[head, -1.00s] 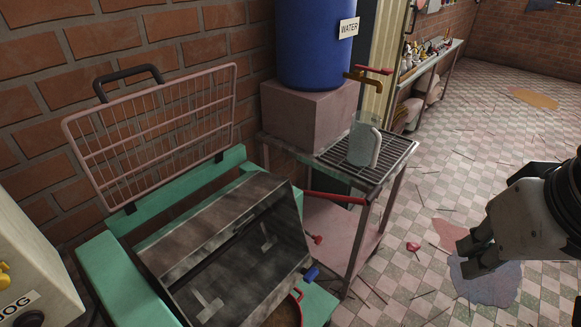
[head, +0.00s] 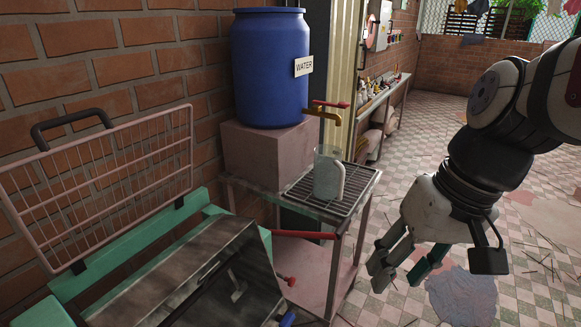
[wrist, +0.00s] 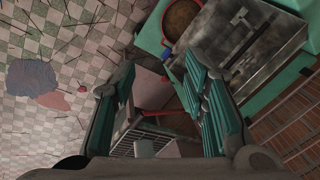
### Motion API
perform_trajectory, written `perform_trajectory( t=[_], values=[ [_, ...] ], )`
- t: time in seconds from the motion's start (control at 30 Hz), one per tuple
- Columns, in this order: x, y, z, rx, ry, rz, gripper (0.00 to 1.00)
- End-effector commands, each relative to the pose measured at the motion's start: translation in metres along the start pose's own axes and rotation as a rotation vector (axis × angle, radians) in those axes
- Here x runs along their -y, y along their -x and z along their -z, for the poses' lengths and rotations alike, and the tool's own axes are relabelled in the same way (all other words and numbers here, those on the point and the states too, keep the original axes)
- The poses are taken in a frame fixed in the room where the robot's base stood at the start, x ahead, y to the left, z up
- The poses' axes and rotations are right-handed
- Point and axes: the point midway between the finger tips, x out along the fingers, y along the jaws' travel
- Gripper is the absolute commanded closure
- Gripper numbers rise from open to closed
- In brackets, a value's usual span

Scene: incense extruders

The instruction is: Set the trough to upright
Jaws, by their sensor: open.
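The trough (head: 190,275) is a worn grey metal box on a green machine frame (head: 95,265). It is tilted, its open mouth turned toward the front right, with bracket-like parts inside. Its lower part is cut off in the head view; it also shows at the upper right of the wrist view (wrist: 235,40). A red bar (head: 303,235) sticks out to the right beside the trough. My gripper (head: 398,268) is open and empty, to the right of the trough and apart from it. Its spread fingers also show in the wrist view (wrist: 155,85).
A raised wire guard (head: 105,180) stands behind the trough. A metal stand (head: 357,180) holds a clear jug (head: 327,178) and a pink block (head: 265,155) under a blue water barrel (head: 268,70). A round red-rimmed pan (wrist: 182,20) sits near the trough.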

Motion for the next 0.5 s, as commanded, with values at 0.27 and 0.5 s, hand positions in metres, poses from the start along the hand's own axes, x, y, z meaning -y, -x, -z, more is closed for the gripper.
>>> perform_trajectory(
  t=[0.27,0.5],
  values=[
    [-0.008,-0.062,0.068,0.119,-0.085,0.291,0.60],
    [-0.031,-0.112,0.131,0.104,-0.174,0.577,0.60]
  ],
)
